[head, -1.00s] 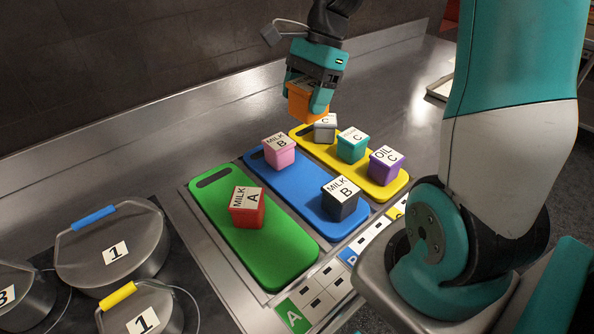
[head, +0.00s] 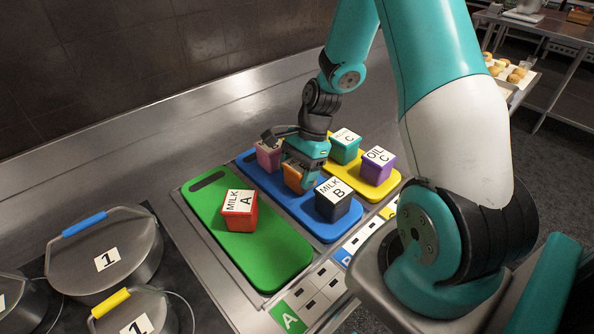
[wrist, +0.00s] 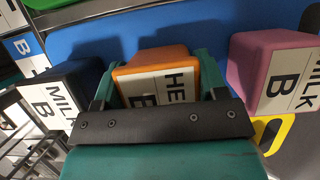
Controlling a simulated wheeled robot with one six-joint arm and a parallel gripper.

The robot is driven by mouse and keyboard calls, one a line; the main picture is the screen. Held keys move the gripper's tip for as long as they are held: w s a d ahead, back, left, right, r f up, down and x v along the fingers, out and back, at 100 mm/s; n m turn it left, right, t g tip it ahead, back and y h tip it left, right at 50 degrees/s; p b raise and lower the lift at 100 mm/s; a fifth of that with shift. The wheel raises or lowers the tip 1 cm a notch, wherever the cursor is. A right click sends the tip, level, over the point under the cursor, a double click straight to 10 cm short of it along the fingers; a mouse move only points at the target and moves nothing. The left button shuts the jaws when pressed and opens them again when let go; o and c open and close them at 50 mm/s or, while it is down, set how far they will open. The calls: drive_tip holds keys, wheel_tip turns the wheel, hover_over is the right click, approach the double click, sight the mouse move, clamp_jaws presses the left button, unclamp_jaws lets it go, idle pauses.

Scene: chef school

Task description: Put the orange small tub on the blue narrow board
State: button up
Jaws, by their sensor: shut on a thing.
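The orange small tub (head: 293,177) is between the fingers of my gripper (head: 303,172), low over the middle of the blue narrow board (head: 329,229). In the wrist view the orange tub (wrist: 158,60) sits between both fingers, its white label partly hidden by my gripper (wrist: 160,85). The blue board (wrist: 120,35) shows behind it. I cannot tell whether the tub's base touches the board. A pink tub (head: 269,154) stands on the board on the far side, and a black tub (head: 333,203) on the near side, both apart from the orange one in the wrist view.
A green board (head: 262,258) with a red tub (head: 239,214) lies to the left. A yellow board (head: 381,188) with a teal tub (head: 344,148) and a purple tub (head: 377,166) lies to the right. Lidded pots (head: 105,250) stand at the left.

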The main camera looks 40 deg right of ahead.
drive_tip(key=shift+f, duration=0.2)
drive_tip(key=o, duration=1)
drive_tip(key=shift+o, duration=0.2)
drive_tip(key=shift+r, duration=0.1)
drive_tip(key=b+v, duration=0.1)
drive_tip(key=v, duration=1)
drive_tip(key=s+a+r+n, duration=0.2)
drive_tip(key=a+r+n, duration=0.4)
drive_tip(key=a+n, duration=0.3)
drive_tip(key=s+a+r+n, duration=0.2)
drive_tip(key=s+a+n, duration=0.5)
drive_tip(key=n, duration=0.1)
drive_tip(key=s+a+r+n, duration=0.2)
drive_tip(key=s+a+n, duration=0.5)
drive_tip(key=a, duration=0.1)
drive_tip(key=shift+s+a+r+n, duration=0.15)
drive_tip(key=shift+s+r+n, duration=0.15)
drive_tip(key=shift+n, duration=0.1)
